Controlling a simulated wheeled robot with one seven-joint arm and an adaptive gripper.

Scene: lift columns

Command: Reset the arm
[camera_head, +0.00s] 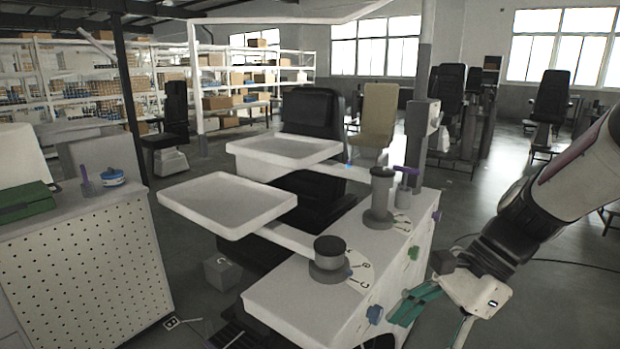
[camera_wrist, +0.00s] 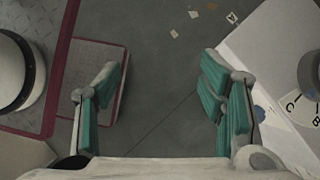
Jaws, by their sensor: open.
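My gripper (camera_head: 412,305) is at the lower right of the head view, at the end of my white and black arm, just right of the white bench with dials. In the wrist view my gripper (camera_wrist: 163,95) shows two green-padded fingers spread wide apart. Nothing is between them but grey floor. The right finger is close to or over the edge of the white bench in that view; I cannot tell the gap.
The white bench (camera_head: 300,300) carries a near dial (camera_head: 330,258), a far dial (camera_head: 380,200) and two white trays, a near one (camera_head: 228,200) and a far one (camera_head: 285,150). A perforated cabinet (camera_head: 85,260) stands left. Open floor (camera_head: 540,290) lies right.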

